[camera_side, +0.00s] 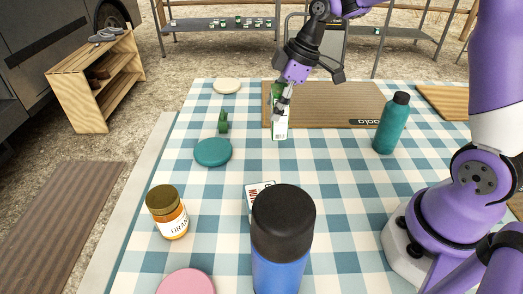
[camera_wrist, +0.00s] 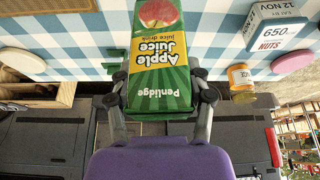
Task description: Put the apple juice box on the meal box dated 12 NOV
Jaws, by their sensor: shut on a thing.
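The apple juice box (camera_side: 280,128) is green and white, and stands roughly upright near the front edge of the brown board. My gripper (camera_side: 281,105) is shut on it from above. In the wrist view the juice box (camera_wrist: 158,60) fills the middle between the fingers (camera_wrist: 160,98), its apple picture and lettering upside down. I cannot tell whether its base touches the cloth. In the side view the meal box (camera_side: 254,189) is mostly hidden behind the blue bottle.
The blue bottle (camera_side: 281,240) with a black cap stands in front. An orange jar (camera_side: 168,212) is to its left. Teal (camera_side: 213,152), pink (camera_side: 187,282) and cream (camera_side: 227,86) discs lie on the checked cloth. A teal bottle (camera_side: 392,124) stands right of the board (camera_side: 340,100).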

